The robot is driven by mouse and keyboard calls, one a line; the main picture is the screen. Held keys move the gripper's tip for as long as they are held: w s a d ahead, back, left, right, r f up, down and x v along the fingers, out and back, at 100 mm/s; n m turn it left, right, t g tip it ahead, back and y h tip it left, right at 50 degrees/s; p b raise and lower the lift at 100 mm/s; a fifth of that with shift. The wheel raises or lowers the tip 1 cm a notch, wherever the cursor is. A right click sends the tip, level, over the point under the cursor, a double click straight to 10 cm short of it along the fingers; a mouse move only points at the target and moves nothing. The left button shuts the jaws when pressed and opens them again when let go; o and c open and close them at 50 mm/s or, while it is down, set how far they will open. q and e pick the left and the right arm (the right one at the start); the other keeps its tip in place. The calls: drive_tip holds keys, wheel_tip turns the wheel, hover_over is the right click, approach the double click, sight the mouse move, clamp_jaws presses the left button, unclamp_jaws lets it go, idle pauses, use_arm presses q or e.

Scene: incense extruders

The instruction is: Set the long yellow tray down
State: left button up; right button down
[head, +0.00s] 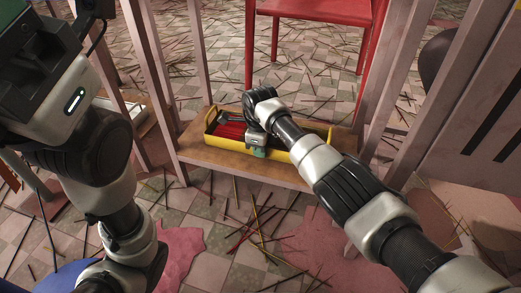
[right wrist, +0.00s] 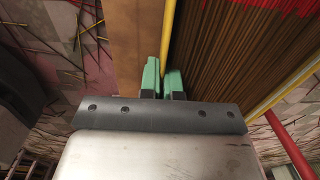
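The long yellow tray (head: 219,142) is over the low wooden shelf (head: 190,153) in the head view, roughly level. Whether its underside touches the board is hidden. It holds a bundle of red-looking sticks (head: 229,130). My right gripper (head: 258,152) is at its near long wall. In the right wrist view, the green fingertips (right wrist: 162,78) are close together, with the thin yellow wall (right wrist: 169,35) between them. Brown sticks with red ends (right wrist: 215,50) lie inside beside the fingers. My left arm fills the left of the head view; its gripper is cut off at the upper-left edge, its fingers unclear.
Pale upright posts (head: 157,75) flank the shelf, close to my right arm. A red chair (head: 316,10) stands behind. Loose sticks (head: 262,228) litter the tiled floor. A white tray (head: 133,112) lies at left, partly hidden by my left arm.

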drive_tip(key=c, duration=1.8)
unclamp_jaws()
drive_tip(key=shift+f, duration=0.15)
drive_tip(key=o, duration=0.4)
drive_tip(key=shift+o, duration=0.2)
wheel_tip(320, 180, up, 12)
drive_tip(key=p, duration=0.9)
drive_tip(key=shift+r, duration=0.25)
